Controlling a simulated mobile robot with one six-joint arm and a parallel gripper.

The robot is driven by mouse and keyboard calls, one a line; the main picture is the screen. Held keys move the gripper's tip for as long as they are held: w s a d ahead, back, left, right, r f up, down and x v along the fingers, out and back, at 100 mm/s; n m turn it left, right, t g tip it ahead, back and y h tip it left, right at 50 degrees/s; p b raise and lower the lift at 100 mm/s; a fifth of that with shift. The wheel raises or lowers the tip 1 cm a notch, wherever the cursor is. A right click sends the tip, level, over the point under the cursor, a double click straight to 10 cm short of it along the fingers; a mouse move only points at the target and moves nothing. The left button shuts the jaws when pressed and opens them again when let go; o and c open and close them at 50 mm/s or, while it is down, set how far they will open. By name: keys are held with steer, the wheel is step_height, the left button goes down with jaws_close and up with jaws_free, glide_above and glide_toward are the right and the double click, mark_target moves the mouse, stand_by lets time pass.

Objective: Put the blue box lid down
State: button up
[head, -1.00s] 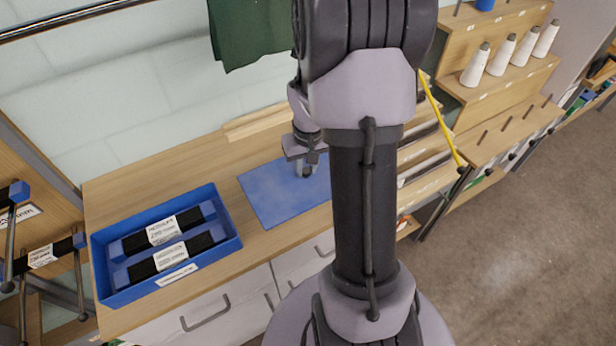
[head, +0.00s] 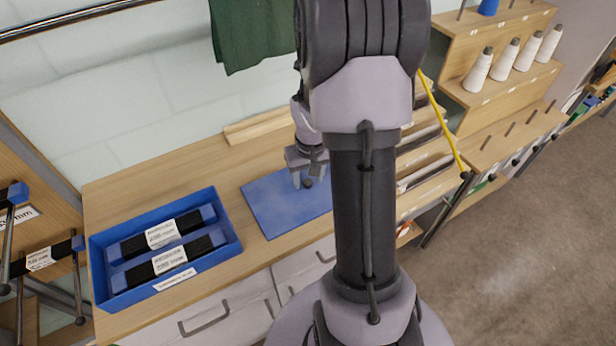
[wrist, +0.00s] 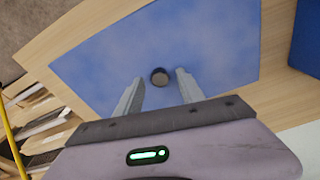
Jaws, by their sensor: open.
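The blue box lid (head: 275,212) is a flat blue panel lying on the wooden worktop, to the right of the blue tray. It also fills the middle of the wrist view (wrist: 215,45). Its round dark knob (wrist: 160,77) stands near the middle of the panel. My gripper (head: 303,183) is over the lid, pointing down. In the wrist view, my gripper (wrist: 159,82) is open, with one finger on each side of the knob and a visible gap to both. My arm hides the lid's right end in the head view.
The blue tray (head: 236,243) holds two black labelled bars at the left of the worktop (head: 150,183). A wooden strip (head: 262,127) lies along the back wall. Stepped shelves with white cones (head: 506,57) stand to the right. Drawers are below the worktop.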

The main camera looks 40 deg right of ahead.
mark_target(310, 192)
step_height(310, 192, up, 12)
steer(key=s+p, duration=0.1)
steer(key=p, duration=0.3)
steer(key=a+r+t, duration=0.2)
steer(key=a+r, duration=0.5)
steer(key=a, duration=0.2)
steer(key=s+a+r+t+y, duration=0.1)
steer(key=s+a+r, duration=0.4)
steer(key=a, duration=0.4)
steer(key=s+a+r+t+y, duration=0.2)
steer(key=s+a+r, duration=0.1)
steer(key=s+a, duration=0.5)
steer(key=s+b+x, duration=0.1)
steer(key=b+x, duration=0.4)
steer(key=b, duration=0.1)
steer(key=shift+f+n, duration=0.3)
steer(key=shift+f, duration=0.4)
